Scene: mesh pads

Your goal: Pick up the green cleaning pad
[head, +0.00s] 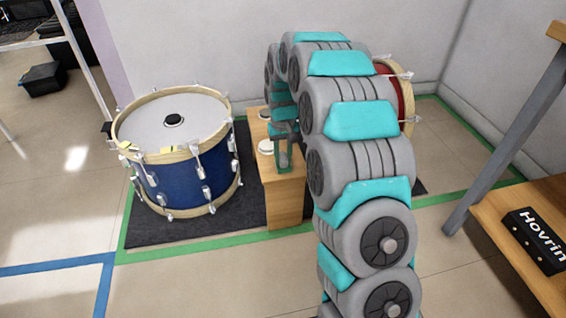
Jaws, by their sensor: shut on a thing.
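My gripper (284,152) is at the end of my curved grey and teal arm, low over the top of a narrow wooden cabinet (285,200). It is small in the head view and partly hidden by the arm. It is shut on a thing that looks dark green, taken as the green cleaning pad. The pad's outline cannot be told apart from the fingers. Whether it touches the cabinet top cannot be told.
White round items (265,146) lie on the cabinet beside my gripper. A blue drum (180,185) stands close on the left, on a dark mat (150,232). A red drum (405,95) is behind my arm. A wooden shelf (530,235) with a black box (537,240) stands right.

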